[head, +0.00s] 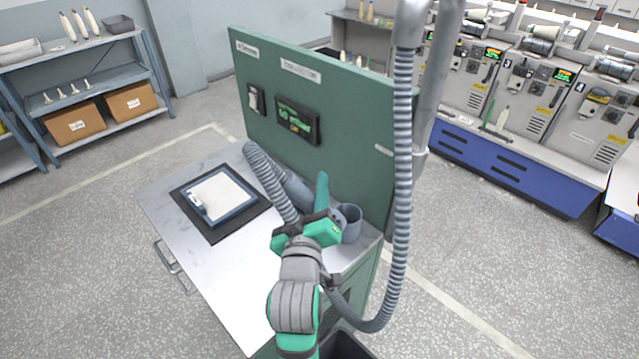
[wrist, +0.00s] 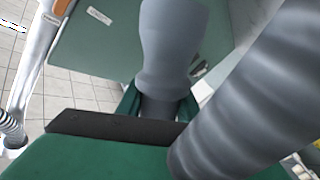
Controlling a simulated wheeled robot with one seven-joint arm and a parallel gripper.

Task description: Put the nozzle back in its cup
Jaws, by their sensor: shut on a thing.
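My gripper (head: 318,215) is shut on the smooth grey nozzle (head: 298,190), above the right end of the metal worktop. In the wrist view the nozzle (wrist: 170,45) stands between the green fingers, its near end hidden by the gripper. A ribbed grey hose (head: 268,175) bends close beside the nozzle, and crosses the right of the wrist view (wrist: 245,100). The grey-blue cup (head: 351,232) stands at the worktop's right end by the green panel, just right of my gripper, its mouth upward. The nozzle is outside the cup.
The green upright panel (head: 345,85) with a small display (head: 298,121) closes the back of the worktop (head: 160,200). A flat white-topped tray (head: 222,194) lies on a black mat at left. The hose (head: 402,200) hangs from a pipe at right and loops below the worktop.

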